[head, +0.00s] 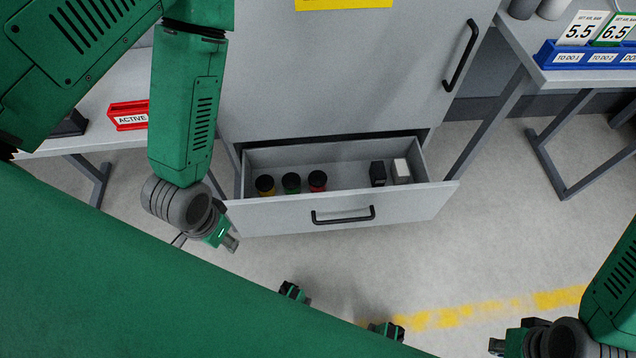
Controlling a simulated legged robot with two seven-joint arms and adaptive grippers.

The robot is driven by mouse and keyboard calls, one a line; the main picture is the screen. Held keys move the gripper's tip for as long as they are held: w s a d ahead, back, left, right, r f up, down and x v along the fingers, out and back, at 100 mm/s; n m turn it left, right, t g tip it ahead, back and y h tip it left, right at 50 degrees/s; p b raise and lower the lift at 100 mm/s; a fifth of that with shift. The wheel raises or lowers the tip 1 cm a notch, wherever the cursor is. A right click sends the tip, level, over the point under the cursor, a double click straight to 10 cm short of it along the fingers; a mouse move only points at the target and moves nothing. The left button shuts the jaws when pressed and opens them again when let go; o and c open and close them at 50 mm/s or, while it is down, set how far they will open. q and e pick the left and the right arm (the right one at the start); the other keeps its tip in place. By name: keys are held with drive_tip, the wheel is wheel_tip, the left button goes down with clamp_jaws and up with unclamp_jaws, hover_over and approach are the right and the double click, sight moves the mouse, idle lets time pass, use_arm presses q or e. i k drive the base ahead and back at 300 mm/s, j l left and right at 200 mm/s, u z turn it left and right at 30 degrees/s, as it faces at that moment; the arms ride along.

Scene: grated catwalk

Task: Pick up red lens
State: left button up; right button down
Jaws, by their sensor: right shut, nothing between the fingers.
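The red lens (317,180) is a short red cylinder with a black top. It stands in the open drawer (345,208), to the right of a green one (291,183) and a yellow one (265,186). My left gripper (230,242) hangs to the left of and below the drawer's front left corner, apart from the lenses. Its fingers are partly hidden and their opening is unclear. My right gripper (497,346) is shut and empty at the bottom right, far from the drawer and partly cut off by the frame edge.
A black box (377,173) and a white-topped box (401,171) stand in the drawer's right part. The grey cabinet (340,80) rises behind. A red "ACTIVE" bin (128,115) is on the left table; blue bins (585,55) are on the right table.

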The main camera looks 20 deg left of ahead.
sight(317, 180)
drive_tip(key=i+l+u, duration=0.15)
drive_tip(key=i+l, duration=0.3)
drive_tip(key=i+l+u, duration=0.15)
drive_tip(key=i+l, duration=0.25)
drive_tip(key=l, duration=0.15)
